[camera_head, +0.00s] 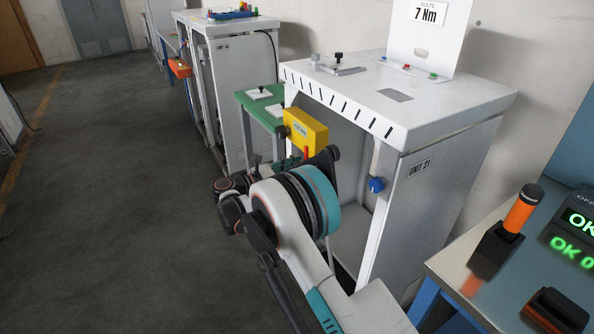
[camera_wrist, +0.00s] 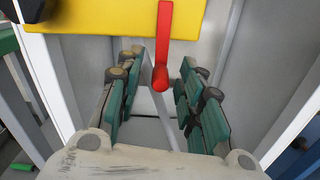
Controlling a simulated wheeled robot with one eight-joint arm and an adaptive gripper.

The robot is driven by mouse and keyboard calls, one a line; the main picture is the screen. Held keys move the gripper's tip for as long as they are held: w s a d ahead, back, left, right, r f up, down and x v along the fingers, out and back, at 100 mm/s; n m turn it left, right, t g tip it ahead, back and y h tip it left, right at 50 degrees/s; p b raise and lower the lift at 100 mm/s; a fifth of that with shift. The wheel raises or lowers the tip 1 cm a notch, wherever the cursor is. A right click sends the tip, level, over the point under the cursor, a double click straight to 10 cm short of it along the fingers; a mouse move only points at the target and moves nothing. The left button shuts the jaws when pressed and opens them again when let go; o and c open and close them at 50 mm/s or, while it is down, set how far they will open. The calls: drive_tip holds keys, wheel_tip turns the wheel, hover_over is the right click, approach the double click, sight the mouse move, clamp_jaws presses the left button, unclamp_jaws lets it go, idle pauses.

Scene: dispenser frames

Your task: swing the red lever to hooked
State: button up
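The red lever (camera_wrist: 162,50) hangs down from a yellow box (camera_wrist: 100,18) at the top of the wrist view. Its rounded end lies between my gripper's fingers as seen there, with gaps on both sides. My gripper (camera_wrist: 159,72) is open, with teal pads on its two fingers. No contact with the lever shows. In the head view, the yellow box (camera_head: 306,131) sits at the front left of the white cabinet, and a small part of the red lever (camera_head: 306,152) shows below it. My wrist hides most of the gripper there.
The white cabinet (camera_head: 440,190) marked UNIT 21 has an open front and a blue knob (camera_head: 376,185) on its right post. A green stand (camera_head: 262,112) is behind left. A bench (camera_head: 466,262) with an orange-handled tool (camera_head: 520,210) is at right. The floor at left is clear.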

clamp_jaws()
drive_tip(key=shift+s+d+n, duration=0.1)
drive_tip(key=shift+d+n, duration=0.05)
drive_tip(key=shift+n, duration=0.15)
drive_tip(key=shift+s+d+r+n+p, duration=0.2)
drive_tip(key=shift+s+d+r+n, duration=0.4)
drive_tip(key=shift+n, duration=1.3)
drive_tip(key=shift+s+d+r+n+p, duration=0.35)
drive_tip(key=shift+s+n, duration=0.45)
drive_tip(key=shift+n, duration=1.1)
drive_tip(key=shift+s+d+r+n+p, duration=0.1)
drive_tip(key=shift+s+d+r+n, duration=0.45)
drive_tip(key=shift+n, duration=1.35)
drive_tip(key=shift+s+a+r, duration=0.1)
drive_tip(key=shift+s, duration=0.05)
